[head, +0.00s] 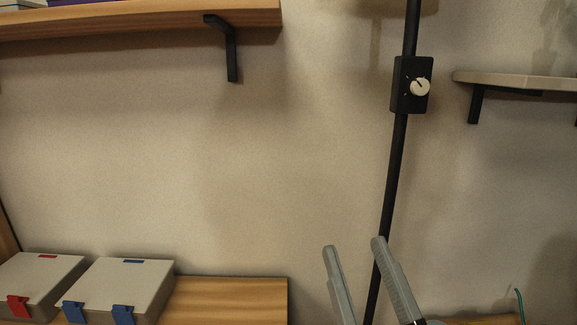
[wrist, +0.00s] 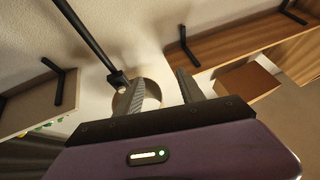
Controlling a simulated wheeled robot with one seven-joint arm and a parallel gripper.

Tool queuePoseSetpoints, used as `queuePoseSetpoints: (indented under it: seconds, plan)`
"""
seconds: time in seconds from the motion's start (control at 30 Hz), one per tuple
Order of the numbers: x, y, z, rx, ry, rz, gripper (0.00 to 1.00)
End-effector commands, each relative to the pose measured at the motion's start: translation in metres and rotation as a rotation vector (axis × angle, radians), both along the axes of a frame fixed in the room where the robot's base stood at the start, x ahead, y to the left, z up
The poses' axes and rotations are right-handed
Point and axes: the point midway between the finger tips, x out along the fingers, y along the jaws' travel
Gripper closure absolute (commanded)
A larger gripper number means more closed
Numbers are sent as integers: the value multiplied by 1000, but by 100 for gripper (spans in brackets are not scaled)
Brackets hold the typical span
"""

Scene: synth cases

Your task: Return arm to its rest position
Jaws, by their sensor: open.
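My gripper (head: 353,248) shows at the bottom of the head view, right of centre, with its two grey fingers pointing up. The fingers stand apart with nothing between them that I hold. In the wrist view my gripper (wrist: 160,85) also has its fingers spread, with wall behind the gap. The rest of the arm is mostly below the head view's edge.
Two grey cases, one with a red latch (head: 40,275) and one with blue latches (head: 125,280), sit on a wooden surface (head: 235,297) at lower left. A black pole (head: 398,160) with a knob box (head: 411,85) stands behind my gripper. Shelves (head: 150,18) (head: 520,79) hang above.

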Motion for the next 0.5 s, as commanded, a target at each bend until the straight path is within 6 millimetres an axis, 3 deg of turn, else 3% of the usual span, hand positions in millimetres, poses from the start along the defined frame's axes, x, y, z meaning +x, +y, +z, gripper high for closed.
queuePoseSetpoints:
  seconds: [0.03,0.1,0.5]
  plan:
    - [-8,-5,-21,-28,27,-2,54]
    - [-20,-12,-45,-58,50,-4,54]
    - [-108,-58,-163,-143,262,-43,54]
